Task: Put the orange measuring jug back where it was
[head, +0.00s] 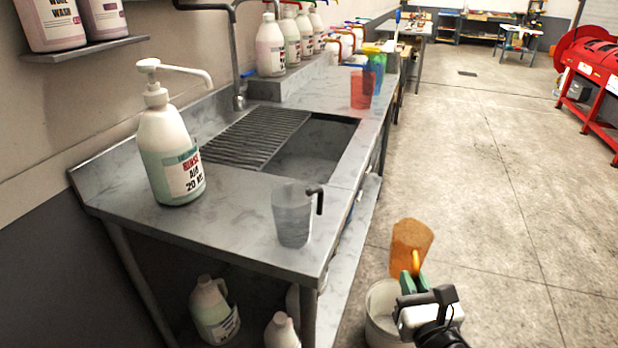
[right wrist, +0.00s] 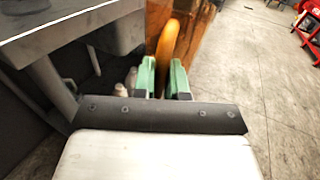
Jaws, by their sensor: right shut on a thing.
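The orange measuring jug (head: 411,246) is held upright in the air, to the right of the bench's front corner and above a white bucket. My right gripper (head: 411,272) is shut on its yellow-orange handle. The right wrist view shows the handle (right wrist: 170,42) between the green fingertips (right wrist: 163,80), with the orange jug body (right wrist: 199,30) behind it. A clear grey jug with a dark handle (head: 292,215) stands on the bench's near corner. A red jug (head: 361,90) and a blue one stand farther back. My left gripper is not in view.
The metal bench (head: 245,225) has a sink with a ribbed drainer (head: 250,138) and a pump bottle (head: 170,150) on it. The white bucket (head: 381,318) is on the floor below the jug. Bottles stand under the bench. The floor at right is clear up to a red machine (head: 597,75).

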